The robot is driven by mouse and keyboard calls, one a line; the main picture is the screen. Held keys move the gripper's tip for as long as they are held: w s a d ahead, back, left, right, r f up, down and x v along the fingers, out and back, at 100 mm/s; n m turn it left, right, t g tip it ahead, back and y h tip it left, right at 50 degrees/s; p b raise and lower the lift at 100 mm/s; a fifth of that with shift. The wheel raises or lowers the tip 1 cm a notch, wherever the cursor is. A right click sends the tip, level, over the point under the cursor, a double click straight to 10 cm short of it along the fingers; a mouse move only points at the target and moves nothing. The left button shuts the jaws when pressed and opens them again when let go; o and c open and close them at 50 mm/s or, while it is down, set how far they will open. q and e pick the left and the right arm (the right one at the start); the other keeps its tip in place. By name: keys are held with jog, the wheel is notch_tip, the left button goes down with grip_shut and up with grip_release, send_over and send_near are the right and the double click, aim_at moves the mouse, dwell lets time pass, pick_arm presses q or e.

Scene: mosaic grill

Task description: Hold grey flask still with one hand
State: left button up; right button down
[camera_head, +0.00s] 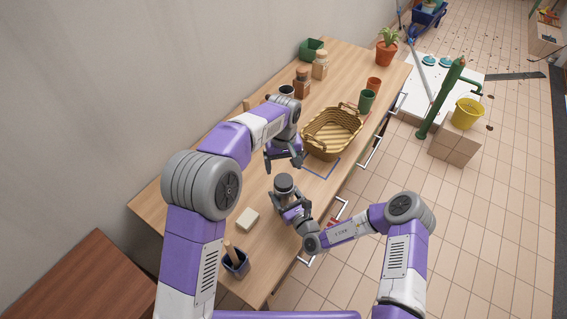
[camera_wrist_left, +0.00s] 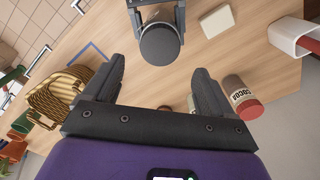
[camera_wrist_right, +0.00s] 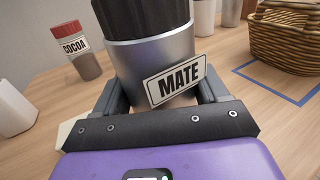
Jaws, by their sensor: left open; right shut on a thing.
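The grey flask (camera_head: 284,182) with a dark lid is near the middle of the wooden table. It looks upright, and its base is hidden. In the right wrist view the flask (camera_wrist_right: 165,55) has a MATE label, and my right gripper (camera_wrist_right: 165,98) has a finger on each side of it, shut on it. My right gripper also shows in the head view (camera_head: 286,203). My left gripper (camera_head: 284,159) is open and empty just behind the flask, apart from it. In the left wrist view the flask's round lid (camera_wrist_left: 159,45) lies beyond the open fingers.
A wicker basket (camera_head: 332,132) stands behind and right of the flask. A cream block (camera_head: 248,218) and a dark blue container (camera_head: 237,262) are at the front left. A cocoa jar (camera_wrist_right: 82,55) with a red lid is nearby. Blue lines mark a patch of table beside the basket.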

aim_at(284, 180)
pick_arm(q)
notch_tip(284, 180, down, 8)
jog(key=shift+f, duration=0.1)
dwell(0.4)
jog(key=c, duration=1.1)
jog(key=m, duration=0.5)
jog(key=o, duration=1.2)
jog(key=shift+o, duration=0.2)
notch_tip(284, 180, up, 12)
